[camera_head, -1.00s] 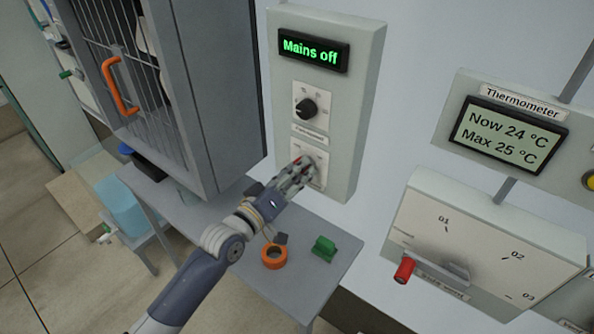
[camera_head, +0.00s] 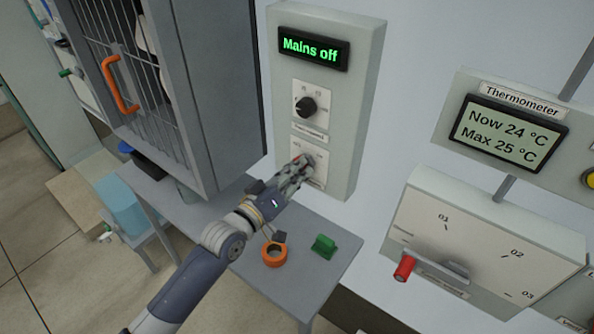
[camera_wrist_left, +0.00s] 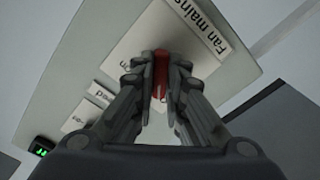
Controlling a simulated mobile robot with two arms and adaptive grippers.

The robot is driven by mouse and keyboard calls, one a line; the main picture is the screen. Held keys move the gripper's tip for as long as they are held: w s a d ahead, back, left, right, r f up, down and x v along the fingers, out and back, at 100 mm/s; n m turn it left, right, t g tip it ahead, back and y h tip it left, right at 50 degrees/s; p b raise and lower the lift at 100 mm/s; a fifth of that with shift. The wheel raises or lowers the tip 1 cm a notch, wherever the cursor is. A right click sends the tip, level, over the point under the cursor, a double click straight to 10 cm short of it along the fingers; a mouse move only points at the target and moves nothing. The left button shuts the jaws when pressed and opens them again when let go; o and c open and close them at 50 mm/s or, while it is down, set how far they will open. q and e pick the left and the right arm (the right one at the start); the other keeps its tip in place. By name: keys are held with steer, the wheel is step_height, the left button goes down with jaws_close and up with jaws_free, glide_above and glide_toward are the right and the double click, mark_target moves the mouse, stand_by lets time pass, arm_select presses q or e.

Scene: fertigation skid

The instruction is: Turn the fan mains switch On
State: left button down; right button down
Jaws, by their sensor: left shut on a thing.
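The fan control box (camera_head: 360,120) hangs on the wall with a display (camera_head: 312,49) reading "Mains off". Its lower white plate (camera_head: 317,178) carries the mains switch, mostly hidden by my gripper in the head view. In the left wrist view a label (camera_wrist_left: 200,27) reads "Fan mains", and the red switch handle (camera_wrist_left: 161,72) stands between my fingers. My left gripper (camera_head: 304,163) is at the lower plate, shut on the red handle; it also shows in the left wrist view (camera_wrist_left: 160,88). My right gripper is not in view.
A black selector knob (camera_head: 306,107) sits above the switch. A grey cabinet with an orange handle (camera_head: 119,84) stands close on the left. Below, a grey table (camera_head: 318,275) holds orange tape (camera_head: 274,254) and a green object (camera_head: 324,246). A thermometer (camera_head: 506,134) is at right.

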arm_select(q)
steer(key=shift+m+p, duration=0.35)
steer(key=shift+m, duration=8.05)
steer(key=c, duration=1.6)
jaws_free()
steer(key=shift+c, duration=0.2)
steer(key=v, duration=1.2)
